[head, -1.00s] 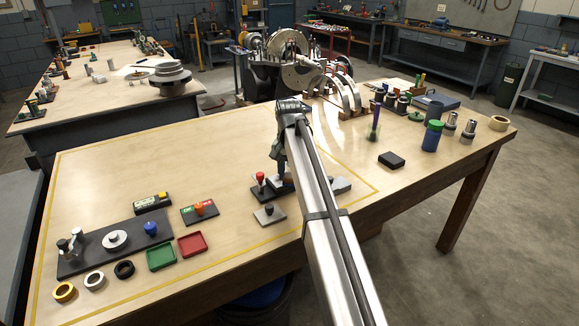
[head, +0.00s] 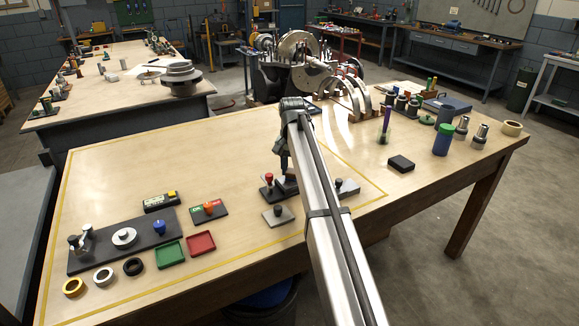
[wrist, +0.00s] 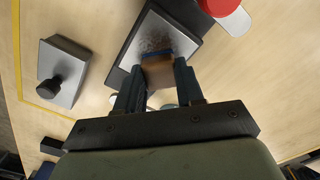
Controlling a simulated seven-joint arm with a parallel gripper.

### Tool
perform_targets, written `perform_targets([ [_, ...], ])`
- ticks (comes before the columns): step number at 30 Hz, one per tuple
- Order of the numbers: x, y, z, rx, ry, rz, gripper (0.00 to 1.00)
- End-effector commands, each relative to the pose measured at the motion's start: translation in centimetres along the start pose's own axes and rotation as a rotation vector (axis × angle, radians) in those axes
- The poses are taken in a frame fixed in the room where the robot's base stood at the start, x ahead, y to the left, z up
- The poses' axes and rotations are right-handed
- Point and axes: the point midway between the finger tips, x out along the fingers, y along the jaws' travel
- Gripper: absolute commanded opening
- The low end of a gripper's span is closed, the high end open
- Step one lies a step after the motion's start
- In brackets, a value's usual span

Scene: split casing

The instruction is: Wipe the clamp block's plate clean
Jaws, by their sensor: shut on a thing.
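The clamp block (head: 266,196) is a dark base with a red-topped knob, near the middle of the table. Its pale metal plate (wrist: 143,28) shows in the wrist view with a brownish speckled smudge (wrist: 154,43) on it. My gripper (wrist: 159,76) is shut on a tan wiping block (wrist: 158,73) with a blue edge. The wiping block is over the lower part of the plate, right beside the smudge; I cannot tell whether it touches. In the head view my gripper (head: 285,172) hides much of the plate.
A grey block with a black knob (head: 278,215) stands just in front, and another grey block (head: 346,187) to the right. Green (head: 170,255) and red (head: 201,243) trays lie at the left. A black box (head: 401,164) lies to the right. The table's left back is clear.

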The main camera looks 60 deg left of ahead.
Motion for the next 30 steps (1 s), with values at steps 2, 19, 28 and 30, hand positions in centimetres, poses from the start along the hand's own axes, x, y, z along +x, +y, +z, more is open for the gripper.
perform_targets([
  [2,0.1,0.7,0.7,0.001,-0.001,0.001,0.09],
  [19,0.0,1.9,3.8,-0.001,-0.001,0.001,0.09],
  [28,0.0,-0.1,1.6,-0.001,-0.001,0.000,0.09],
  [30,0.0,-0.5,1.1,-0.001,-0.001,0.000,0.09],
])
